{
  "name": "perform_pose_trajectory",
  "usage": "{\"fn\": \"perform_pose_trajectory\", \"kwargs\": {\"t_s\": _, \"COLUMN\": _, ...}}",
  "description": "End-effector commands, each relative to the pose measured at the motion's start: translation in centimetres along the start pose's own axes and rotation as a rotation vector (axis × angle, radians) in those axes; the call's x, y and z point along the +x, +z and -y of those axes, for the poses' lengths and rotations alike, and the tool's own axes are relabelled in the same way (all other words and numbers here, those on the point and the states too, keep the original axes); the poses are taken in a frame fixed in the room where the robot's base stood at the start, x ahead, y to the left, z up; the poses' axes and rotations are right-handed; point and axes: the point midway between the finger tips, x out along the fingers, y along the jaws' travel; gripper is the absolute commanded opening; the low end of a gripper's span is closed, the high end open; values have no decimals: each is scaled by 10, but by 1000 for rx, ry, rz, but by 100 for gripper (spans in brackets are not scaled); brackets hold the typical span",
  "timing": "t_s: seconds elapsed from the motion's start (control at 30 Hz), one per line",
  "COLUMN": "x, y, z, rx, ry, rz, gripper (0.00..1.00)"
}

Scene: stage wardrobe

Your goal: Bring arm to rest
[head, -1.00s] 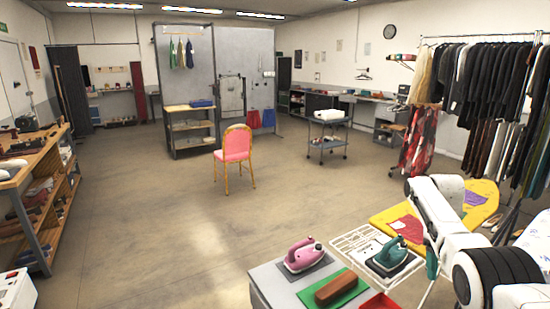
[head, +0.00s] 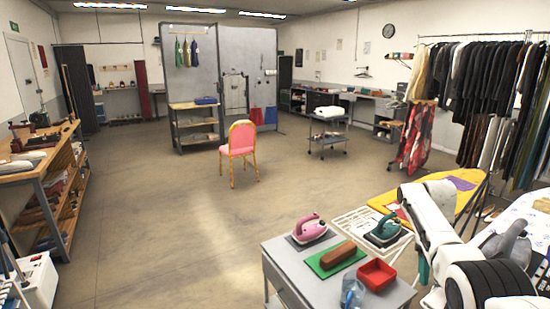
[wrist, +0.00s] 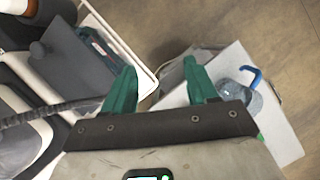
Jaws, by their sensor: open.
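My gripper shows in the wrist view with two green fingers (wrist: 158,86) spread apart and nothing between them. In the head view my white arm (head: 428,215) is bent at the lower right, beside the grey table, and a bit of green below it seems to be a fingertip. Most of the gripper is hidden there by the arm. In the wrist view the fingers point toward the gap between a white-edged rack (wrist: 118,35) and a pale tabletop (wrist: 277,125).
The grey table (head: 290,262) bears a pink iron (head: 310,229), a brown block (head: 338,255) on a green mat, a red tray (head: 377,275) and a blue bottle (head: 352,292). A teal iron (head: 385,231) sits on a white rack by the yellow ironing board (head: 462,184).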

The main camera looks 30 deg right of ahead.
Motion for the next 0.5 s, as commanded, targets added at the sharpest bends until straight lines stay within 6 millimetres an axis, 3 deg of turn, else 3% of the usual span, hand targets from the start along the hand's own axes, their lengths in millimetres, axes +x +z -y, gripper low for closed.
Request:
{"fn": "perform_pose_trajectory", "kwargs": {"t_s": 0.27, "x": 40, "y": -15, "z": 34, "rx": -47, "ry": 13, "rz": -30, "gripper": 58}}
{"fn": "perform_pose_trajectory", "kwargs": {"t_s": 0.5, "x": 98, "y": -24, "z": 82, "rx": -110, "ry": 25, "rz": -75, "gripper": 58}}
